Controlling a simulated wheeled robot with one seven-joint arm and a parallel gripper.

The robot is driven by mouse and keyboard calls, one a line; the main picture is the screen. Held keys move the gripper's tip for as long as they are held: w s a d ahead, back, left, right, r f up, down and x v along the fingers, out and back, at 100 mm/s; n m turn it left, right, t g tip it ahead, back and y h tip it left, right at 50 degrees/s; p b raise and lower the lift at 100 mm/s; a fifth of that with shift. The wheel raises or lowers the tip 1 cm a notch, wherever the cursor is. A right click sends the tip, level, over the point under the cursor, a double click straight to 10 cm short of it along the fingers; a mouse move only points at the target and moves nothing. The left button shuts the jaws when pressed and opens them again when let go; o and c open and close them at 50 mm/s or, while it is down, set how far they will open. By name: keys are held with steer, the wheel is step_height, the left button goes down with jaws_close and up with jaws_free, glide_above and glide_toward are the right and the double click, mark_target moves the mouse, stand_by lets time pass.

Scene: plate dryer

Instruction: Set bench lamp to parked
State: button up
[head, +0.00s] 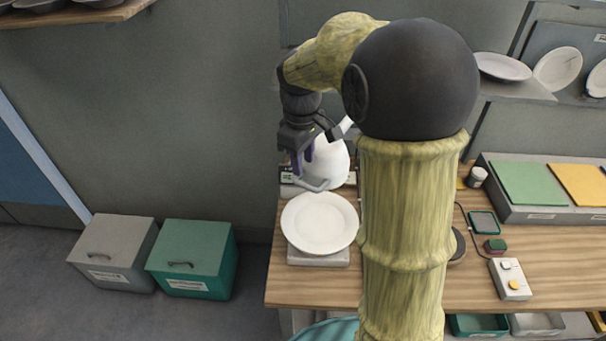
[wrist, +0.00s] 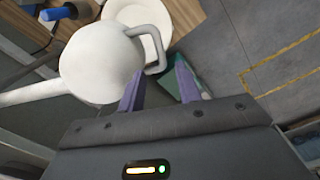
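The bench lamp has a white rounded shade (head: 328,163) with a grey loop handle (head: 318,185) at its lower front, and a white arm partly hidden behind my arm. In the wrist view the shade (wrist: 100,65) fills the upper left. Its handle (wrist: 161,60) sticks out to the right, just ahead of the gap between my fingers. My gripper (head: 303,164) is at the lamp's left in the head view. The wrist view shows its purple fingers (wrist: 160,84) apart with nothing clearly between them. No grip on the handle shows.
A white plate (head: 318,223) rests on a grey base (head: 318,257) on the wooden bench (head: 285,290) below the lamp. A grey bin (head: 115,255) and a green bin (head: 192,258) stand on the floor at left. A control box (head: 510,280) lies at right.

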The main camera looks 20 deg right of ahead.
mark_target(304, 178)
step_height(304, 178, down, 6)
steer(key=shift+w+d+f+p, duration=0.1)
steer(key=shift+f+p, duration=0.05)
steer(key=shift+p, duration=0.45)
jaws_close()
